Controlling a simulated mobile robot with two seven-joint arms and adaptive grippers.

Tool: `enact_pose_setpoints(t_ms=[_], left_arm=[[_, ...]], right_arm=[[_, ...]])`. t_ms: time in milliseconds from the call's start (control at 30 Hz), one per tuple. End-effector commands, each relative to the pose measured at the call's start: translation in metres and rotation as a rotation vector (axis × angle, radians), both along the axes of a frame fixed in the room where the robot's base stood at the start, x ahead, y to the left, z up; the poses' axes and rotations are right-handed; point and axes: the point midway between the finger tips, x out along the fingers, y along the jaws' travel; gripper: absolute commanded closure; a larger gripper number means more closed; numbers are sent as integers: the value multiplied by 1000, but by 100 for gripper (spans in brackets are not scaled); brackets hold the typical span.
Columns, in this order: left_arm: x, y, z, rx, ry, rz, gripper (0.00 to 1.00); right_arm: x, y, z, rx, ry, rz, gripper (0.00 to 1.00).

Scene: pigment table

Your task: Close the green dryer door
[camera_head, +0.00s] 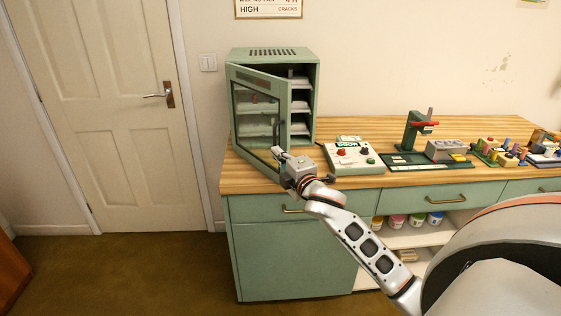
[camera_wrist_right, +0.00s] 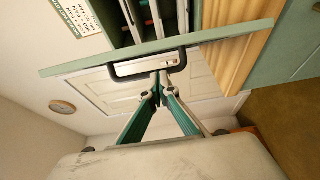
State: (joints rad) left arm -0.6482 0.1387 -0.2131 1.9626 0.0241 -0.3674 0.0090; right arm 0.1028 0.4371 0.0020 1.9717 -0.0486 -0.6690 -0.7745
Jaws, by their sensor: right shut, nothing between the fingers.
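The green dryer (camera_head: 311,75) stands at the left end of the wooden worktop. Its green glass-paned door (camera_head: 255,112) is partly open, swung out toward the front, and shelves with trays show through the gap at the right. The door (camera_wrist_right: 225,38) also shows in the wrist view, with a black bar handle (camera_wrist_right: 118,70). My right gripper (camera_head: 278,153) is at the door's lower free edge in the head view. In the wrist view its shut, empty fingertips (camera_wrist_right: 161,76) are at the handle; I cannot tell if they touch it. My left gripper is not in view.
A control box (camera_head: 353,158) with knobs stands right of the dryer, close to my right wrist. A small green press (camera_head: 416,132), a grey block (camera_head: 445,149) and several small coloured items stand farther right. Cabinet drawers lie below the worktop.

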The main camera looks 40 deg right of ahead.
Motion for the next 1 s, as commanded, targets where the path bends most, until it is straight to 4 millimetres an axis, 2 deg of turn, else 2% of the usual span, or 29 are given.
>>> enact_pose_setpoints(t_ms=[33, 200, 767, 1000], left_arm=[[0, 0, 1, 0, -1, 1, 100], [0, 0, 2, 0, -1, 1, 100], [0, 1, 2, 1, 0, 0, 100], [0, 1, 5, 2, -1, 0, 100]], right_arm=[[0, -8, 0, -3, 2, -1, 100], [1, -23, 0, -2, 1, 0, 100], [0, -29, 0, -2, 1, 5, 100], [-3, -46, 0, -7, 3, 42, 100]])
